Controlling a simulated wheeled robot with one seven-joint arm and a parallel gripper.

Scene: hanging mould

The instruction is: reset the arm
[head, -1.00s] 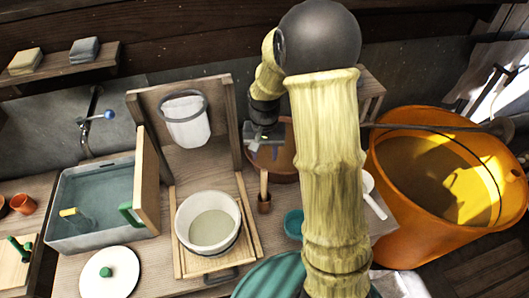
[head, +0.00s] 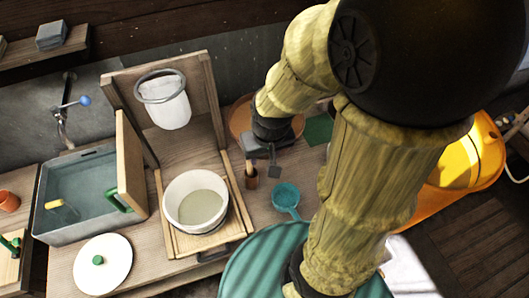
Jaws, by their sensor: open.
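My arm, with yellow bamboo-like links and a large dark joint, fills the right half of the head view. It bends down at the upper middle to my gripper (head: 264,163), which is grey below a dark collar. The gripper is open, and I see nothing held in it. It hangs in front of the round brown bowl (head: 240,118), just above and beside the small brown cup (head: 251,182) with a wooden handle in it. Whether it touches the cup or handle is unclear. Part of the bowl is hidden behind the gripper.
A white pot (head: 182,226) sits on a wooden tray, with a white bag in a metal ring (head: 160,86) hanging above. A water basin (head: 60,230), white lid (head: 103,284) and teal ladle (head: 285,194) stand around. An orange tub (head: 489,165) is partly hidden at right.

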